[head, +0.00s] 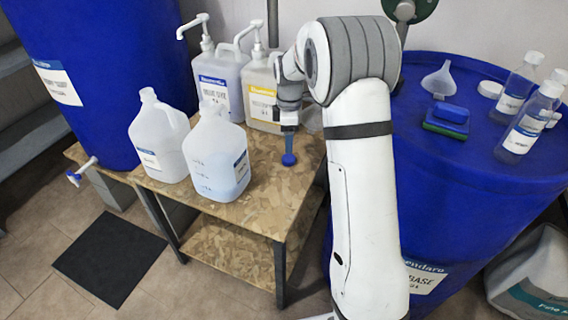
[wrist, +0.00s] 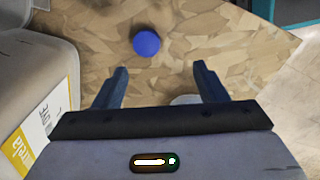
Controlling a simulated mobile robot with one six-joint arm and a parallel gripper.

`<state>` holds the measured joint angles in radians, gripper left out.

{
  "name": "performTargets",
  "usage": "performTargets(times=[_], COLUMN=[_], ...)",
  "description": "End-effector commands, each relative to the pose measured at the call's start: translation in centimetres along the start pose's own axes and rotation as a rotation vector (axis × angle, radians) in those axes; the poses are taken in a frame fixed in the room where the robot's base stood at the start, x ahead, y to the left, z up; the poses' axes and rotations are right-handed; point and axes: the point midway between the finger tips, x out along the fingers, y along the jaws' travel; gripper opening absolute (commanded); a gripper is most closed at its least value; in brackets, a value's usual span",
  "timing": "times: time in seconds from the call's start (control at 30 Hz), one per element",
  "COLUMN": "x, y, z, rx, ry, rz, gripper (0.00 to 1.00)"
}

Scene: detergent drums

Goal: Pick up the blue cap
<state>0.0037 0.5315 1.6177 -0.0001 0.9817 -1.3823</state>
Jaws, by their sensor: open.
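The blue cap (head: 289,159) lies on the wood-patterned table top, near its right side. It also shows in the wrist view (wrist: 146,43) as a round blue disc on the bare board, beyond the fingertips and slightly left of the middle between them. My gripper (head: 287,145) points down at the table right by the cap in the head view. In the wrist view my gripper (wrist: 159,69) has its two dark blue fingers spread wide, with nothing held between them. The cap is apart from both fingers there.
A pump jug with a yellow label (head: 262,92) stands close beside my gripper and fills the left of the wrist view (wrist: 35,85). Another pump jug (head: 219,82) and two clear jugs (head: 159,140) (head: 215,158) stand left. A blue drum (head: 480,190) stands right.

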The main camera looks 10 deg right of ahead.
Motion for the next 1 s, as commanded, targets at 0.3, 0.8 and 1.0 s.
performTargets(times=[0.3, 0.8, 1.0], x=[4.3, 9.8, 9.8], y=[0.7, 1.2, 1.2], z=[-0.4, -0.4, -0.4], rx=[-0.051, -0.050, -0.050], ry=[-0.002, -0.002, -0.002], rz=[-0.013, -0.011, -0.010], gripper=[0.66, 0.66, 0.66])
